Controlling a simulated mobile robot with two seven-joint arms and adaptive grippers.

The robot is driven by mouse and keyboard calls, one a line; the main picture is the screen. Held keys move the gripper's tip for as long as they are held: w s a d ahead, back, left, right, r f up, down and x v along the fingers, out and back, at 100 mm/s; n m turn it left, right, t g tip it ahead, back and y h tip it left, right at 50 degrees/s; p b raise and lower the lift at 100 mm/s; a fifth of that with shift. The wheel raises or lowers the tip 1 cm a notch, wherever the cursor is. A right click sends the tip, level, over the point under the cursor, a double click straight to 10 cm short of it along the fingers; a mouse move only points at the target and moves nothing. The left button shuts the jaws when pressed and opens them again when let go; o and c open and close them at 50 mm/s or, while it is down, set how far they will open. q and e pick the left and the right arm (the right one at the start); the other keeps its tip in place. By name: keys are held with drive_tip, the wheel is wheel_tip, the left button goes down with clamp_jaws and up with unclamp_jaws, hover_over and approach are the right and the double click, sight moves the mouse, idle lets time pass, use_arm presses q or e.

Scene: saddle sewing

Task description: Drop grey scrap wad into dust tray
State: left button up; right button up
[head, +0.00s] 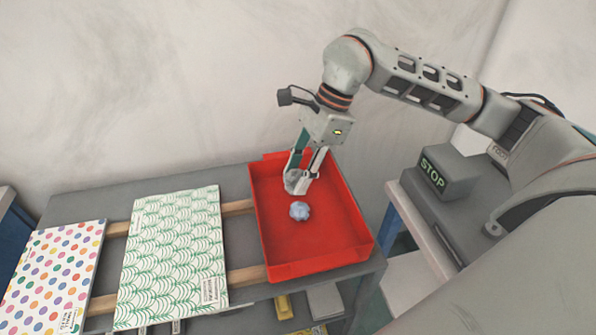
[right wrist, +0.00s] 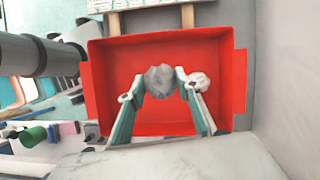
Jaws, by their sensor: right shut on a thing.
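The grey scrap wad (head: 291,182) is a crumpled ball between the fingertips of my right gripper (head: 298,184). In the right wrist view the wad (right wrist: 160,80) sits between the two fingers, which are shut on it. The gripper points down over the back part of the red dust tray (head: 335,238), inside its outline. A pale bluish wad (head: 299,211) lies on the tray floor in front of the gripper; it also shows beside the right finger in the right wrist view (right wrist: 199,80). My left gripper is not in view.
A green-patterned sheet (head: 172,255) and a dotted sheet (head: 52,275) lie left of the tray across wooden slats (head: 240,208). A grey STOP box (head: 448,172) stands on a stand to the right. The wall is close behind the table.

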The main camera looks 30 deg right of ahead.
drive_tip(key=o, duration=0.8)
drive_tip(key=v, duration=1.2)
